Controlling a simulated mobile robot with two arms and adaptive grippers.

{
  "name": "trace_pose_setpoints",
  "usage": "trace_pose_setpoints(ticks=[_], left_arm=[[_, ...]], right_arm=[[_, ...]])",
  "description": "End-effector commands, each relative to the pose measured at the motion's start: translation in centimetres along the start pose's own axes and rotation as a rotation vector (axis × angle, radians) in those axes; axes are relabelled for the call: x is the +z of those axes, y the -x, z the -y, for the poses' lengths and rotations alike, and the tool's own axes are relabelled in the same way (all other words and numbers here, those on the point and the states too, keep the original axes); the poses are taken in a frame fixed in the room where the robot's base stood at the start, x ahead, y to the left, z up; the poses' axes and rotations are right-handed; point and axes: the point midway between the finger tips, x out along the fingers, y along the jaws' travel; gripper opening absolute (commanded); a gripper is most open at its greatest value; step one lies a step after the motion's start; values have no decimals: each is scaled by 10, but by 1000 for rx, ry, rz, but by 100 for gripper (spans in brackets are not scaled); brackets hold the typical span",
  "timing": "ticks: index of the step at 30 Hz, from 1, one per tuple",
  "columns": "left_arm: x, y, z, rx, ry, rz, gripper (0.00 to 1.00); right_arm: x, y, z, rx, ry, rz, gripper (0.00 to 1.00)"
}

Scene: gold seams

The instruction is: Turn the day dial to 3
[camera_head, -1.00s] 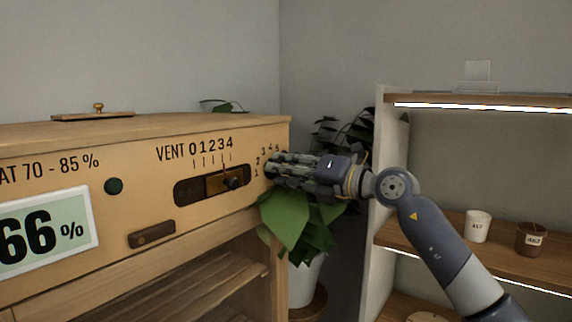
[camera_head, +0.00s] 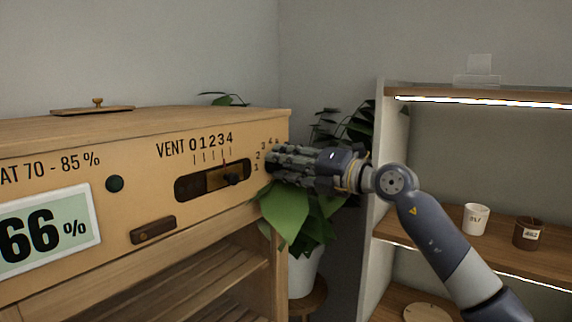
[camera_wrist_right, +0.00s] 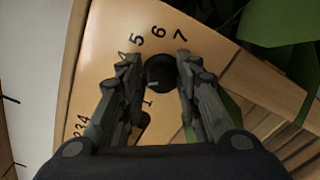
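The day dial is a round black knob (camera_wrist_right: 160,73) on the wooden cabinet face, seen in the right wrist view. The numbers 5, 6 and 7 show beyond it, with others partly covered by a finger. A small pale mark shows on the knob's lower side; the number it points to is unclear. My right gripper (camera_wrist_right: 159,66) has one finger on each side of the knob; whether both touch it is unclear. In the head view the right gripper (camera_head: 272,163) hides the knob and part of its scale. My left gripper is not in view.
Left of the dial is the VENT slider (camera_head: 229,179) in its slot. Plant leaves (camera_head: 286,211) hang just below my right gripper. A shelf (camera_head: 488,252) with cups stands right.

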Motion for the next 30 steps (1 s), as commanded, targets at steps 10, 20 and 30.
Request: trace_pose_setpoints(ticks=[10,20,30], left_arm=[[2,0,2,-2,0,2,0],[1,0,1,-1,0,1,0],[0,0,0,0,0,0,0]], right_arm=[[-1,0,0,-1,1,-2,47],[0,40,1,-3,2,-1,47],[0,104,1,-2,0,-2,47]])
